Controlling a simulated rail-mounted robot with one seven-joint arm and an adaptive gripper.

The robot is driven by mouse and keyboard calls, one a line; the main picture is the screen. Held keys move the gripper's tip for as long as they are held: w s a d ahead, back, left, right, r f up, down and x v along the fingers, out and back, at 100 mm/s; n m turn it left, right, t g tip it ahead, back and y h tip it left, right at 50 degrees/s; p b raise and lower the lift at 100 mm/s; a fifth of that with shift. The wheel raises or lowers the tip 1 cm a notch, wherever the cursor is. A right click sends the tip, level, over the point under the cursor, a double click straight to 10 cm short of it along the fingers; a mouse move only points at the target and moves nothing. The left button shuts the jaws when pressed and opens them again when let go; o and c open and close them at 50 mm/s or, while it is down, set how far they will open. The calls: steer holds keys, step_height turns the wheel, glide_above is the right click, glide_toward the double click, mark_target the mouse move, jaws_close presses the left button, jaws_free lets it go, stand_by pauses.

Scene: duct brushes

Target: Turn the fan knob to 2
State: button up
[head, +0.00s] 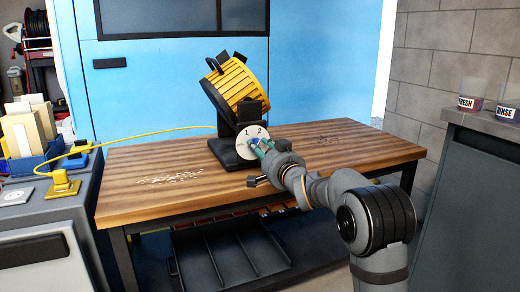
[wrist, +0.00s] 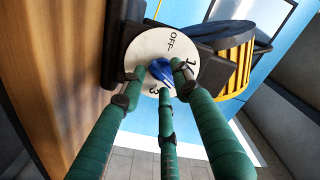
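The fan (head: 240,84) has a yellow ribbed housing on a black stand and stands on the wooden table. In the wrist view the dial (wrist: 146,50) shows OFF, 1 and 3; the 2 is hidden behind a finger. The blue knob (wrist: 159,70) sits at the dial's middle. My gripper (wrist: 160,77) has three green fingers spread around the knob, tips close to the dial. A small gap shows at the left finger; contact at the others is unclear.
The wooden table (head: 130,194) has pale scraps at left and dark bits at right. A yellow cord (head: 150,134) runs from the fan's side to a plug (head: 62,184) on the left cabinet. Two labelled cups stand on the right cabinet (head: 480,122).

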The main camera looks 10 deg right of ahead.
steer(key=shift+o, duration=0.3)
steer(key=v, duration=1.2)
steer(key=x, duration=1.2)
